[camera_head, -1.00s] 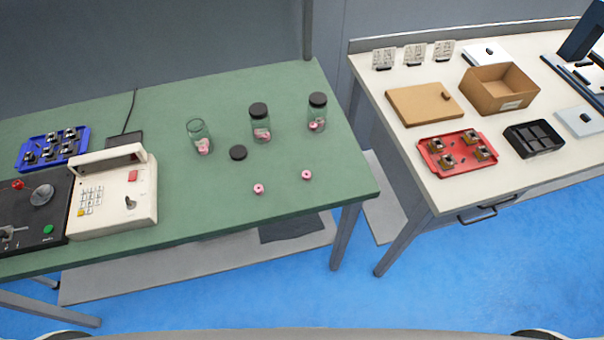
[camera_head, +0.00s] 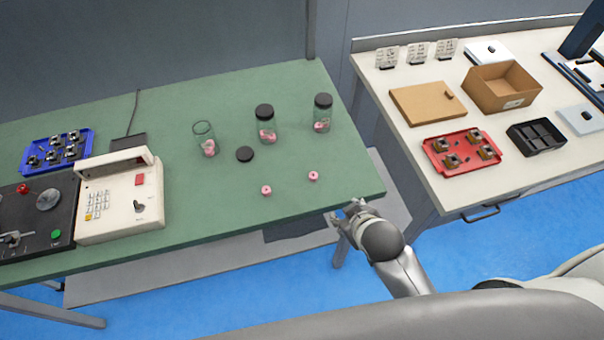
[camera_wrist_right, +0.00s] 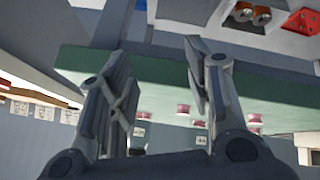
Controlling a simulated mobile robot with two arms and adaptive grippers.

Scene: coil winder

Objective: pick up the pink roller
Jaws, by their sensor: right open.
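Two loose pink rollers lie on the green table near its front right part, a left one (camera_head: 266,190) and a right one (camera_head: 313,176). More pink rollers are inside an open glass jar (camera_head: 204,137) and two black-lidded jars, one in the middle (camera_head: 265,124) and one at the right (camera_head: 322,112). My right gripper (camera_head: 346,212) is at the table's front right corner, apart from the loose rollers. In the right wrist view its fingers (camera_wrist_right: 158,85) are spread with nothing between them, and small pink pieces (camera_wrist_right: 183,109) show beyond. My left gripper is out of view.
A loose black lid (camera_head: 245,154) lies beside the open jar. A cream keypad device (camera_head: 120,195) and a blue tray (camera_head: 42,165) stand at the left of the green table (camera_head: 200,225). A pale table (camera_head: 440,200) with a red tray (camera_head: 436,165) and boxes is at the right.

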